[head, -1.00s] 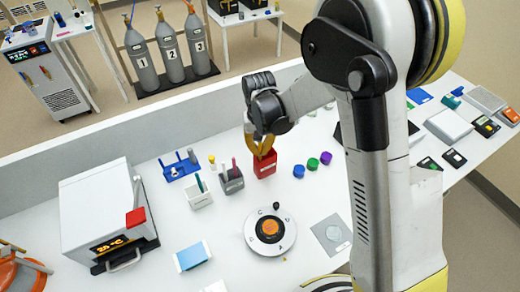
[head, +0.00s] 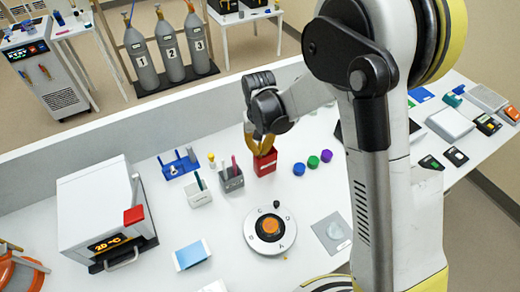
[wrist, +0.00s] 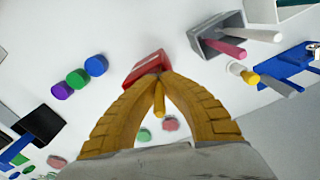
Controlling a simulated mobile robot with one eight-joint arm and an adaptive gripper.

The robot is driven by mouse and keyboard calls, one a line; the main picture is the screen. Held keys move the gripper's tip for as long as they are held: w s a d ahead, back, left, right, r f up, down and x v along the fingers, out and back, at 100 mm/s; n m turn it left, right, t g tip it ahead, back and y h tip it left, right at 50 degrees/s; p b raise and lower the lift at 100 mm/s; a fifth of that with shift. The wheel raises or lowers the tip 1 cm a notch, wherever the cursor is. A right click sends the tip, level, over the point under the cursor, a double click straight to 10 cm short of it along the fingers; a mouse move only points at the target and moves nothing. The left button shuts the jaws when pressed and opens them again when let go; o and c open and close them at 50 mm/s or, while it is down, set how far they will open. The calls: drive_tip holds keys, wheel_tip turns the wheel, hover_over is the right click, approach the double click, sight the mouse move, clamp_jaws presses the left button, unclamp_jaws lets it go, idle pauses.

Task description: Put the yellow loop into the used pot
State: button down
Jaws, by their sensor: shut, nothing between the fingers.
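My gripper (head: 262,152) is over the red pot (head: 264,165) in the head view, with its yellow fingers closed together. In the wrist view my gripper (wrist: 157,76) has its fingertips meeting at the near edge of the red pot (wrist: 145,65). A short yellow rod (wrist: 159,98), probably the handle of the yellow loop, shows in the gap between the fingers behind the tips. Its far end is hidden at the fingertips, so I cannot tell whether it stands in the pot. No label naming the used pot is readable.
A grey pot (head: 231,182) with several sticks and a white pot (head: 200,198) stand left of the red pot. Blue, green and purple caps (head: 313,162) lie to its right. A round dial device (head: 255,243) stands in front; a blue rack (head: 175,170) is at the left.

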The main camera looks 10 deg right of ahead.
idle(0.3)
drive_tip(key=c, duration=1.5)
unclamp_jaws()
drive_tip(key=shift+c, duration=0.2)
drive_tip(key=shift+r, duration=0.1)
drive_tip(key=shift+r+p, duration=2.45)
drive_tip(key=shift+r, duration=2)
